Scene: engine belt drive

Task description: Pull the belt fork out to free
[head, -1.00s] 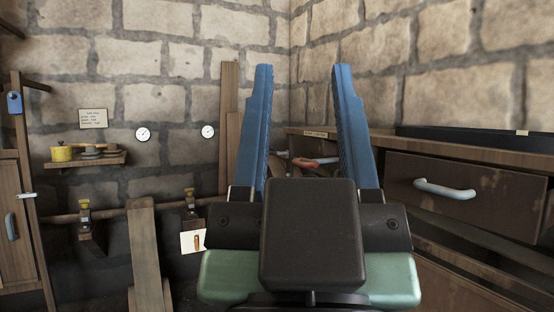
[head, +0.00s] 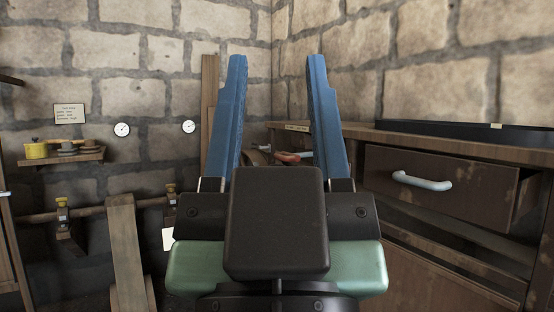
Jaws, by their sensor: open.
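My gripper (head: 273,62) is in the middle of the head view, its two blue fingers pointing up and away from me. It is open with nothing between the fingers. Beyond it, a small orange-red handle-like part (head: 290,157) shows in the gap between the fingers, at the left end of the wooden bench. It may be the belt fork's handle, but I cannot tell for sure. Its right end is partly covered by the right finger. A brown rounded part lies just behind it, mostly hidden by my gripper. No belt can be made out.
A wooden post (head: 127,250) stands at left; stone walls close the corner.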

